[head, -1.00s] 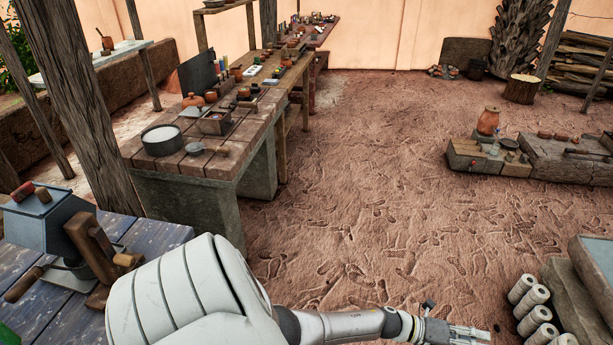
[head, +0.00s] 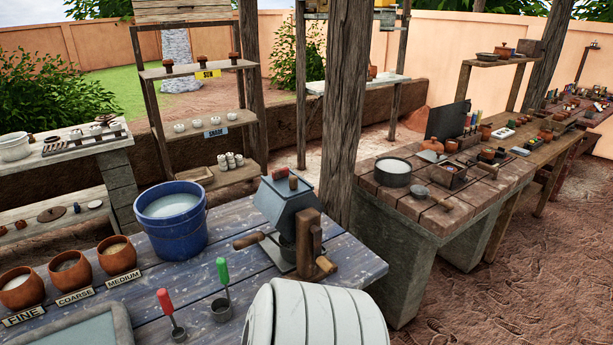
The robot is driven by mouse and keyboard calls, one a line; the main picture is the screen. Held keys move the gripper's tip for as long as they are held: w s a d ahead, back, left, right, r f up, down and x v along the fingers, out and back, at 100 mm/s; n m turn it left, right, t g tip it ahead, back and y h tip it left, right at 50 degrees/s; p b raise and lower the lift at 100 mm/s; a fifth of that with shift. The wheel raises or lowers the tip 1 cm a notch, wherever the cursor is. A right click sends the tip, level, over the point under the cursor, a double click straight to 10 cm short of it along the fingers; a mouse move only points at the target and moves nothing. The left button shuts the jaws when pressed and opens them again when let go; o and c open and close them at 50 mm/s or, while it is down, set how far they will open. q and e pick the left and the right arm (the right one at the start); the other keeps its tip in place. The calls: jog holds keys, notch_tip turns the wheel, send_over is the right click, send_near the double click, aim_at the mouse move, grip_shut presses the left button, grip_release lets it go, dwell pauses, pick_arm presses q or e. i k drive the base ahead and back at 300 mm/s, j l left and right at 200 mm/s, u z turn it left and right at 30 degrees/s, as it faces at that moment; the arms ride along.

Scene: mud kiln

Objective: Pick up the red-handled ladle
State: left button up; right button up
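The red-handled ladle (head: 171,315) stands upright on the blue plank table (head: 215,275), near the front edge of the view. Its red handle points up and its small dark cup is at the bottom. A green-handled ladle (head: 222,281) stands just to its right, a little farther back. A white rounded part of my arm fills the bottom middle, right of both ladles. Neither of my grippers shows in the head view now.
A blue bucket (head: 173,235) of pale liquid and a grey hopper device (head: 288,215) with wooden handles stand behind the ladles. Clay pots labelled fine (head: 20,289), coarse (head: 68,271) and medium (head: 116,256) line the left. A grey-rimmed tray (head: 122,322) lies front left.

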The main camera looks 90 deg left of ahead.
aim_at(179, 335)
jog(key=u, duration=2.05)
